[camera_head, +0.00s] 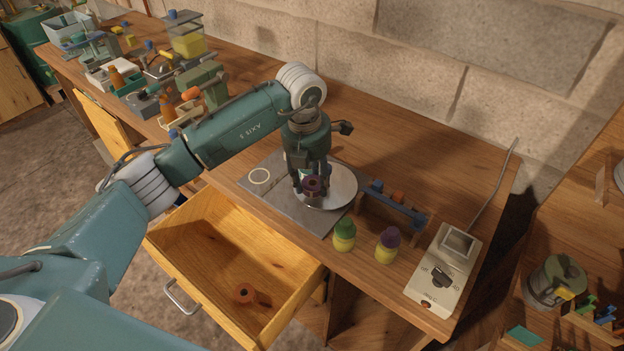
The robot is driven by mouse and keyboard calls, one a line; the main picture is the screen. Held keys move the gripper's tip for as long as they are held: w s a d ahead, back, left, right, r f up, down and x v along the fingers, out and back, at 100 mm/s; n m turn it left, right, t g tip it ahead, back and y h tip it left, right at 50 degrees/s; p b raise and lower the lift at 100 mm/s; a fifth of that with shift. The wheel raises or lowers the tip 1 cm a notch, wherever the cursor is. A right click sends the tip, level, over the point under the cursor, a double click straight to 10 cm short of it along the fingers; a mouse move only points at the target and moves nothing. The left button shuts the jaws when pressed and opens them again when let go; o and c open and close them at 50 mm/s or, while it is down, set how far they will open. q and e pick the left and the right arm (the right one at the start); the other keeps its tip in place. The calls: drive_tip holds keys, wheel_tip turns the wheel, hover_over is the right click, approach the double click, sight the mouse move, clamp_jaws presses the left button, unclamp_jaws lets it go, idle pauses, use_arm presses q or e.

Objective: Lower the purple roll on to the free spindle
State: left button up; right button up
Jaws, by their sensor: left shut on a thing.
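My left gripper (309,181) points down over the workbench and is shut on the purple roll (312,187). The roll is small, dark purple and shows a hole in its top. In the picture it lies over the pale round disc (342,185) on the grey plate (285,204). I cannot tell whether the roll touches the disc or hangs a little above it. No free spindle can be made out; the gripper and roll cover the part of the disc beneath them. My right gripper is not in view.
Two small bottles, green-capped (344,235) and purple-capped (387,246), stand right of the plate, near a dark rail (392,205) and a beige control box (446,270). Clutter fills the bench's far left.

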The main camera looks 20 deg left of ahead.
use_arm(q)
drive_tip(key=shift+f, duration=0.1)
drive_tip(key=shift+f+b, duration=0.75)
drive_tip(key=shift+f, duration=0.05)
drive_tip(key=shift+f+b, duration=0.35)
drive_tip(key=shift+f, duration=0.05)
idle(0.4)
drive_tip(key=o, duration=1.2)
drive_tip(key=shift+c, duration=0.3)
drive_tip(key=shift+r, duration=0.15)
drive_tip(key=shift+r, duration=0.3)
drive_tip(key=shift+r+p, duration=1.95)
drive_tip(key=shift+r, duration=1.15)
